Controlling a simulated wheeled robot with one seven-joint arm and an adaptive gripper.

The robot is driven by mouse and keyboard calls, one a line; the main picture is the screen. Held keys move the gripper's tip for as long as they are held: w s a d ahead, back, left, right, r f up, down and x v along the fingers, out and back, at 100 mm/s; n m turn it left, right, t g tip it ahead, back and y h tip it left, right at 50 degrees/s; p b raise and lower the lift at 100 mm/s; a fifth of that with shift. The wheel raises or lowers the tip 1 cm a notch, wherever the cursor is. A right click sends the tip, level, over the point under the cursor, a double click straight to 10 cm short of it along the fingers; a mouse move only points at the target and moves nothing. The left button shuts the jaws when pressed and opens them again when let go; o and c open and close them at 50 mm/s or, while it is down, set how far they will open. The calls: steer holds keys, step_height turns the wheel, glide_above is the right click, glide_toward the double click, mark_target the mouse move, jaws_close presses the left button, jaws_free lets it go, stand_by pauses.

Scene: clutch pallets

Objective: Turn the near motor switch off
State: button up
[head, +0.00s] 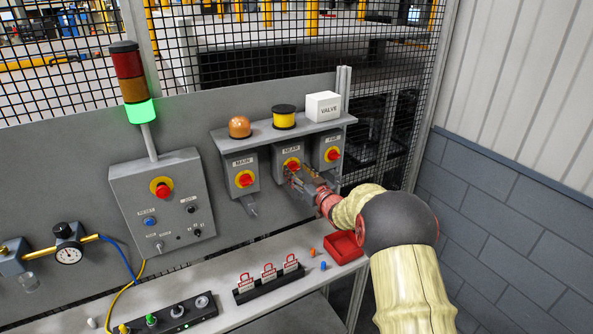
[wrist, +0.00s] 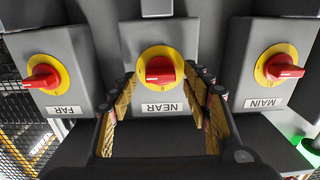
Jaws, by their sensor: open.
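The near motor switch (head: 292,164) is a red knob on a yellow disc, on the middle grey box under the shelf. It also shows in the wrist view (wrist: 160,71), where the box is labelled NEAR and appears upside down. My gripper (head: 297,177) is in front of this box. In the wrist view my gripper (wrist: 165,82) is open, with one finger on each side of the red knob. I cannot tell whether the fingers touch it. A mark beside the knob, like a 0, shows in the wrist view.
The MAIN switch (head: 244,179) is left of the near one and the FAR switch (head: 332,154) is right. The shelf (head: 290,131) above holds an orange dome, a yellow spool and a VALVE box. A red tray (head: 344,247) and red padlocks (head: 269,271) are on the bench below.

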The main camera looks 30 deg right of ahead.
steer(key=shift+w, duration=0.55)
steer(key=c, duration=0.3)
steer(key=c, duration=0.8)
